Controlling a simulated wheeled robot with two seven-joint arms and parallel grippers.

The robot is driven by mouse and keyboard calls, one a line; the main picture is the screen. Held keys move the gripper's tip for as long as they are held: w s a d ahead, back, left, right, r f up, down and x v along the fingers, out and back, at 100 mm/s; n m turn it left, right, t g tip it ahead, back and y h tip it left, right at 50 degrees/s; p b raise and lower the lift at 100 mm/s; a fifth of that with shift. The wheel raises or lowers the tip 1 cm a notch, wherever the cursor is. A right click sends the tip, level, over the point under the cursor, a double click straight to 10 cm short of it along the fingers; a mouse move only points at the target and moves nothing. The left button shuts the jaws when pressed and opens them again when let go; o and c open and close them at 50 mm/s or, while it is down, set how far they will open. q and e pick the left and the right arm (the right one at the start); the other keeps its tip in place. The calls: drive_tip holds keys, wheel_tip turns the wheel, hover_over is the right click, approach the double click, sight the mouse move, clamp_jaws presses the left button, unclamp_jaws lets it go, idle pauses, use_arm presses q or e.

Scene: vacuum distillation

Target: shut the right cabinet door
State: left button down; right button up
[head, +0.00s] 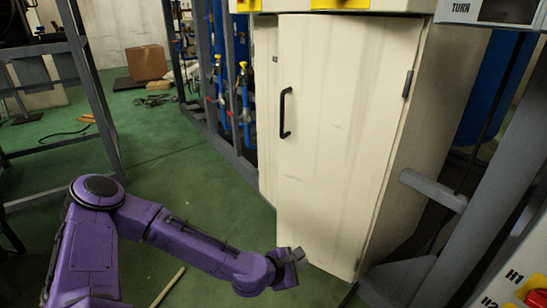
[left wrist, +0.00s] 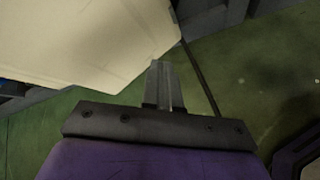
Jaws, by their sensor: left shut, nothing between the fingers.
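The right cabinet door (head: 335,140) is a tall cream panel in the head view, with a black handle (head: 284,112) near its left edge and a hinge (head: 408,83) on its right edge. It appears ajar, its free left edge standing out in front of the cream cabinet front (head: 265,120). My left gripper (head: 292,256) is shut and empty, low by the door's bottom left corner. In the left wrist view the shut fingers (left wrist: 163,85) are just beside the door's lower corner (left wrist: 100,40); I cannot tell whether they touch. My right gripper is not in view.
A grey frame with blue pipes (head: 245,105) stands left of the cabinet. Grey metal beams (head: 435,190) and a panel with a red button (head: 536,298) are at the right. A stick (head: 168,287) lies on the green floor (head: 165,165), which is mostly clear to the left.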

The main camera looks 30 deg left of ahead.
use_arm(q)
drive_tip(key=w+a+r+n+t+y, duration=0.1)
drive_tip(key=w+a+r+n+t, duration=0.1)
drive_tip(key=a+r+n, duration=0.4)
drive_tip(key=w+a+r+n+t+y+p, duration=0.1)
drive_tip(key=w+a+r+t+y, duration=0.15)
drive_tip(key=a+r, duration=0.7)
drive_tip(key=w+a+r+n+t+y, duration=0.1)
drive_tip(key=a+r+n+t, duration=0.25)
drive_tip(key=a+r, duration=0.35)
drive_tip(key=w+r+b, duration=0.1)
drive_tip(key=w+b, duration=0.2)
drive_tip(key=w, duration=1.1)
drive_tip(key=shift+d+n+g, duration=0.25)
drive_tip(key=shift+n+g, duration=0.05)
drive_tip(key=shift+n, duration=0.05)
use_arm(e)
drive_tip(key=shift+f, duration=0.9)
use_arm(q)
drive_tip(key=shift+h, duration=0.25)
